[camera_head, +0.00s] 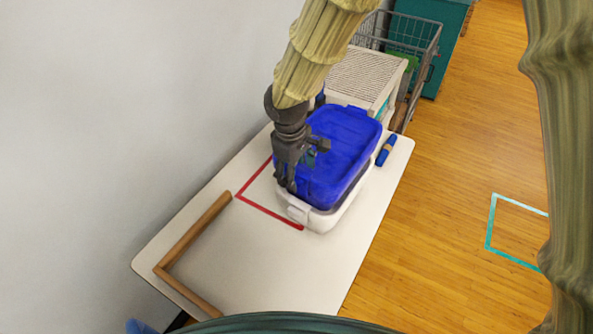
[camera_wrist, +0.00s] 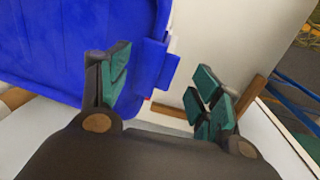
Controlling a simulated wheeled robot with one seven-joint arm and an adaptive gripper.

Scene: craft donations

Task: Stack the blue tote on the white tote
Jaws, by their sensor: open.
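The blue tote (camera_head: 342,150) with its lid sits on top of the white tote (camera_head: 322,221) on the table. The white tote's rim and end handle show below it at the front; the rest is hidden under the blue tote. My gripper (camera_head: 288,183) is at the left side of the blue tote, pointing down. In the wrist view, my gripper (camera_wrist: 158,70) has its fingers spread apart, with a blue tab of the tote (camera_wrist: 60,45) showing near the left finger. I cannot tell whether a finger touches it.
The white table (camera_head: 255,265) has red corner tape (camera_head: 267,212) and a brown L-shaped strip (camera_head: 190,238). A small blue object (camera_head: 386,150) lies right of the totes. A ribbed white-topped unit (camera_head: 365,75) and wire cart (camera_head: 425,40) stand behind.

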